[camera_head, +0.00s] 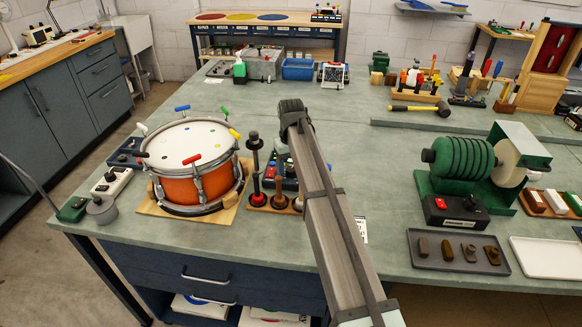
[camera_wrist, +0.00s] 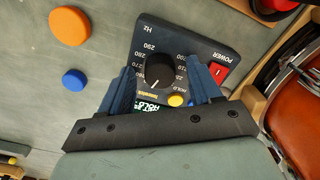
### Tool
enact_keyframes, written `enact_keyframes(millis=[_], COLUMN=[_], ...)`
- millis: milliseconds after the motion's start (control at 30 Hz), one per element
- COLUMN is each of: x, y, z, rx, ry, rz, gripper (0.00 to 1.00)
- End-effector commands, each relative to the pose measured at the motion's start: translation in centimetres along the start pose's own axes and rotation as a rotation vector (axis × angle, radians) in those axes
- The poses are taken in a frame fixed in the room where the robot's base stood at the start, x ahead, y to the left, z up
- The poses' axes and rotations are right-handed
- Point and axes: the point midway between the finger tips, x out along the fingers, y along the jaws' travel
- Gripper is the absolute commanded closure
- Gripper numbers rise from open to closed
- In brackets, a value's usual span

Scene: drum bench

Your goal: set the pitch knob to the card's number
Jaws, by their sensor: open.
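The pitch knob (camera_wrist: 160,71) is a round black knob with a white pointer line, on a dark box (camera_wrist: 205,40) with an Hz scale and a red power switch. The pointer slants toward the lower left in the wrist view; I cannot tell its exact reading. My gripper (camera_wrist: 160,78) is open, its two blue fingers on either side of the knob; I cannot tell whether they touch it. A green-lit display (camera_wrist: 147,106) is partly hidden by my gripper. In the head view, a white card (camera_head: 361,229) lies partly behind my arm; its number is not readable.
An orange drum (camera_head: 182,186) stands left of my arm and shows beside the box in the wrist view (camera_wrist: 300,105). A yellow button (camera_wrist: 176,100) sits close to the knob. A green machine (camera_head: 465,160) stands at right.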

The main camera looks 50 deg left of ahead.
Motion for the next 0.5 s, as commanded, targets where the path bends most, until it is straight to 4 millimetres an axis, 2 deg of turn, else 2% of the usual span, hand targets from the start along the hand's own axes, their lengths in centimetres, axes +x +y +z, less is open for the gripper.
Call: enact_keyframes(millis=[100, 500], x=[-0.01, -0.03], y=[0.00, 0.00], z=[0.00, 0.00], rx=[0.000, 0.000], ry=[0.000, 0.000], rz=[0.000, 0.000], gripper=[0.37, 0.75])
